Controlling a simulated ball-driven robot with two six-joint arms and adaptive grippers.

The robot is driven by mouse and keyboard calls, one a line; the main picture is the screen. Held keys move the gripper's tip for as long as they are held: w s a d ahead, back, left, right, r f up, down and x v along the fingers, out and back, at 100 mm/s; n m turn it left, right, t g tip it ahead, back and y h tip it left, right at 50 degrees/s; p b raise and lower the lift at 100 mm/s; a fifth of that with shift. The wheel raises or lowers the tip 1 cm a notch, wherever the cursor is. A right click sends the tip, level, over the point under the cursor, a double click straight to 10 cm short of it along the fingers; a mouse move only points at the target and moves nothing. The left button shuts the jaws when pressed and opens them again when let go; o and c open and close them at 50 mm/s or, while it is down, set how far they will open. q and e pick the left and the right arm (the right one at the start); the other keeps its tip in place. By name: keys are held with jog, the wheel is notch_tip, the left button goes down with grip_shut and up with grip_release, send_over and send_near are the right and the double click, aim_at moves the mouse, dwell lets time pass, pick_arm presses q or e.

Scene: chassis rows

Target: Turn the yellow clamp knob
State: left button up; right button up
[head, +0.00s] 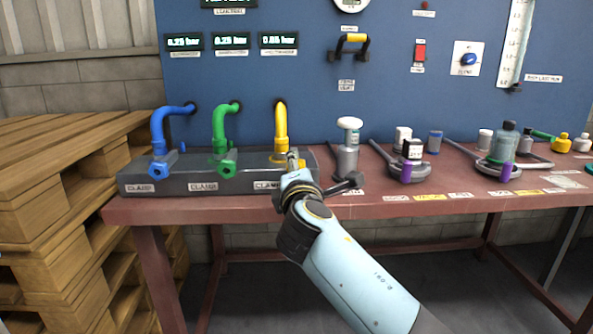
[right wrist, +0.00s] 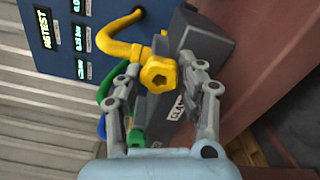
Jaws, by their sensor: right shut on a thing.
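The yellow clamp knob (right wrist: 158,74) sits between the two fingers of my right gripper (right wrist: 160,82) in the right wrist view, and the gripper is shut on it. In the head view my right gripper (head: 292,160) is at the right end of the dark clamp block (head: 228,178), just below the yellow pipe (head: 280,122), and covers most of the knob. The green knob (head: 225,169) and blue knob (head: 159,168) stand to the left on the same block. My left gripper is in neither view.
A pump with a white knob (head: 349,123) and black lever stands close to the right of my gripper. Bottles and grey stands cover the red bench (head: 440,190) further right. Wooden pallets (head: 50,190) stand at the left. A blue panel (head: 230,85) rises behind.

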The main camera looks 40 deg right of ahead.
jog(key=o, duration=1.2)
jog(key=shift+c, duration=0.2)
jog(key=shift+s, duration=0.1)
jog(key=v, duration=0.7)
jog(key=shift+a, duration=0.15)
jog(key=shift+s, duration=0.15)
